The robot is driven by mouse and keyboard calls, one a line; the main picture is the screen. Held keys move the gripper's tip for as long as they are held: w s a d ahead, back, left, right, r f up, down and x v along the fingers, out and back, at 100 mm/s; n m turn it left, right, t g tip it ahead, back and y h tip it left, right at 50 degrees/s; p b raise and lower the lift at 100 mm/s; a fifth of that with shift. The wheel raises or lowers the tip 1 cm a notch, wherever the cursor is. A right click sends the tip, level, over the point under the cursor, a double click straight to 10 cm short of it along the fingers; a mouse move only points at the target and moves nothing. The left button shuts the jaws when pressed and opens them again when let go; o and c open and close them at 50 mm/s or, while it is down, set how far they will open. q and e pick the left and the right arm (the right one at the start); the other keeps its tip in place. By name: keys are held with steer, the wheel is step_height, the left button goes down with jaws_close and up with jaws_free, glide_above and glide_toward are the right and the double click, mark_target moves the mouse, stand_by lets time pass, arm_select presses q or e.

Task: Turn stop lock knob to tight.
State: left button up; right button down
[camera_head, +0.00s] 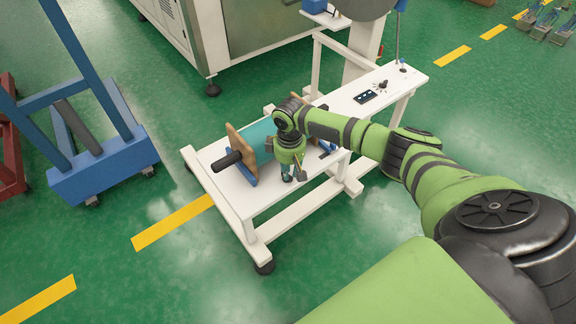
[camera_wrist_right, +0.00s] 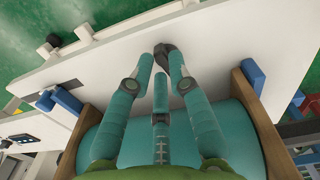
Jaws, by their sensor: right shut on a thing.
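My right gripper (camera_head: 287,177) is over the near side of the white table, in front of a teal roll (camera_head: 258,137). In the right wrist view my teal-fingered right gripper (camera_wrist_right: 164,72) has its fingertips closed around a small dark knob (camera_wrist_right: 163,50) near the table's edge. The fingers hide part of the knob, and I cannot read any tight marking or its turn. In the head view I cannot make out the knob behind the fingers. My left gripper is not in view.
The roll lies between wooden end plates (camera_head: 241,151), with blue supports (camera_wrist_right: 253,76) close beside the gripper. The white table (camera_head: 217,150) also carries a dark panel (camera_head: 366,97) and a black knob (camera_head: 383,84). A blue frame (camera_head: 105,165) stands left; green floor lies open in front.

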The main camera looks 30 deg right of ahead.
steer(key=shift+s+a+f+m, duration=0.3)
steer(key=shift+a+f, duration=0.2)
steer(key=shift+a, duration=0.15)
steer(key=shift+a+r+m+p, duration=0.15)
steer(key=shift+m+p, duration=0.35)
steer(key=shift+p, duration=0.45)
steer(key=c, duration=1)
jaws_free()
steer(key=shift+w+f, duration=0.15)
steer(key=shift+f, duration=0.1)
steer(key=shift+c, duration=0.2)
steer(key=shift+w+f, duration=0.1)
steer(key=shift+w, duration=0.2)
steer(key=shift+r, duration=0.2)
steer(key=shift+d, duration=0.2)
